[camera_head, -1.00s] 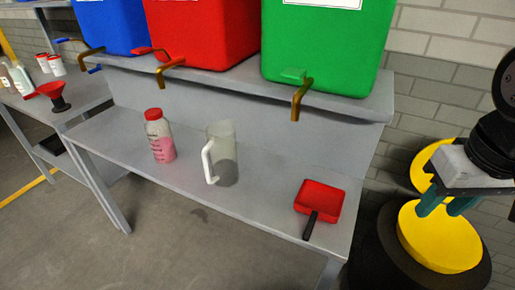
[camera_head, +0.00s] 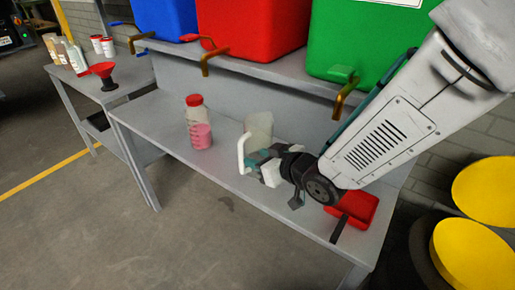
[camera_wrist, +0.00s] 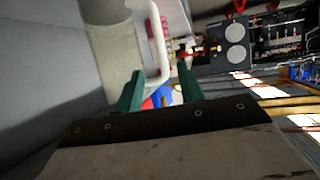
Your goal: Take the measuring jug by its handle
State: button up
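The measuring jug (camera_head: 259,127), clear with a white handle (camera_head: 241,152), stands upright on the grey bench. The handle is on its left side. My gripper (camera_head: 252,163) is low in front of the jug, close to the handle, and partly covers the jug's lower part. In the wrist view the two teal fingers (camera_wrist: 160,72) are apart. The white handle (camera_wrist: 160,40) shows in the gap between them, with the jug body (camera_wrist: 115,50) to its left. I cannot tell whether either finger touches the handle.
A red-capped bottle of pink liquid (camera_head: 200,125) stands left of the jug. A red scoop (camera_head: 357,206) lies to the right, under my arm. Blue, red (camera_head: 250,25) and green tanks with taps stand on the shelf behind. The bench front edge is clear left of the jug.

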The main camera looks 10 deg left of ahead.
aim_at(242, 151)
jog(key=x, duration=0.8)
jog(key=shift+a+r, duration=0.2)
jog(key=shift+r, duration=0.15)
grip_shut()
